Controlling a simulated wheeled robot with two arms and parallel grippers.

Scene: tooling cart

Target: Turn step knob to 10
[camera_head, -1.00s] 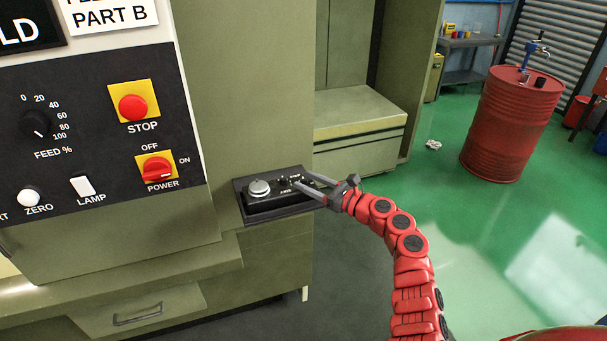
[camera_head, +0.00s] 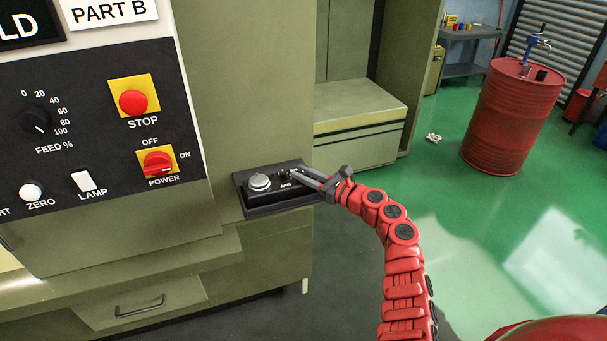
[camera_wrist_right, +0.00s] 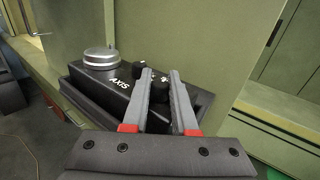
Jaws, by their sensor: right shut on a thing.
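A black pendant box (camera_head: 281,197) with a silver dial (camera_head: 259,182) sits in a dark tray on the machine's side. In the right wrist view the box shows the word AXIS and two small black knobs. The nearer knob, seemingly the step knob (camera_wrist_right: 159,91), is between the fingers of my right gripper (camera_wrist_right: 161,73), which is shut on it. The farther knob (camera_wrist_right: 139,66) is just left of the left finger. The fingers hide the step markings, so I cannot read its setting. In the head view my right gripper (camera_head: 293,173) reaches in from the right. My left gripper is not in view.
The control panel (camera_head: 100,180) at left carries a red stop button (camera_head: 133,103), a feed knob (camera_head: 37,119) and a red power switch (camera_head: 158,164). A red drum (camera_head: 511,115) stands on the green floor at the back right. The tray's rim (camera_wrist_right: 75,88) surrounds the box.

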